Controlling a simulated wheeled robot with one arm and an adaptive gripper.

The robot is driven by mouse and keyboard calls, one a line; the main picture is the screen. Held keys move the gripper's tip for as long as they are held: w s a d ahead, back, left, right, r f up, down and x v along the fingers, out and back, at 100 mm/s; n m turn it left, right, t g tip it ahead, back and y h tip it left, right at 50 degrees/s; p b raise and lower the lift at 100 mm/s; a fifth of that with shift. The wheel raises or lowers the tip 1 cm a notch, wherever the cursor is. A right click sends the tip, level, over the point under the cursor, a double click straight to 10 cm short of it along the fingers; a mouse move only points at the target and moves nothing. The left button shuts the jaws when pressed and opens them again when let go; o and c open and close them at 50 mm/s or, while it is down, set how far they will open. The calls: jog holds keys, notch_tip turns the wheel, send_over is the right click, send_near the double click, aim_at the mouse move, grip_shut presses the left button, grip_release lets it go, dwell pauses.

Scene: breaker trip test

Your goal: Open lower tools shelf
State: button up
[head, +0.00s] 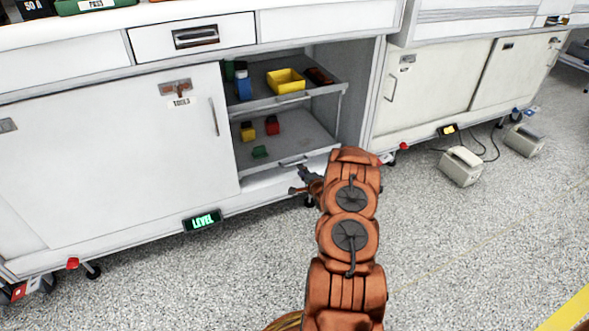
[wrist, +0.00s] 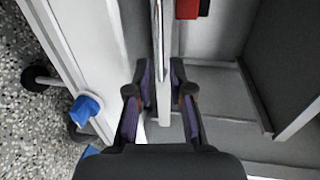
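The lower tools shelf (head: 285,139) is a grey pull-out tray inside the open cabinet bay. It holds small yellow, red and green items. Its bar handle (head: 294,162) is on the front edge. My gripper (head: 303,178) is just in front of and below that handle. In the wrist view, the gripper's fingers (wrist: 158,78) stand apart on either side of the shelf's upright-looking front edge (wrist: 163,100), with the thin handle bar (wrist: 157,28) beyond the tips. Gaps show beside the edge; I cannot make out contact. A red item (wrist: 192,8) lies on the shelf.
The upper shelf (head: 262,103), with a yellow bin (head: 286,81), sits above. A white sliding door marked TOOLS (head: 120,150) covers the left side. Below are a LEVEL display (head: 203,221) and casters. Grey boxes with cables (head: 461,166) stand on the floor at right. Open floor lies in front.

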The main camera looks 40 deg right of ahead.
jog(key=b+x, duration=0.2)
jog(key=x, duration=0.4)
jog(key=shift+w+f, duration=0.15)
jog(key=shift+f, duration=0.1)
jog(key=shift+w+d+b, duration=0.3)
jog(key=shift+w, duration=0.35)
jog(key=shift+c, duration=0.2)
grip_shut()
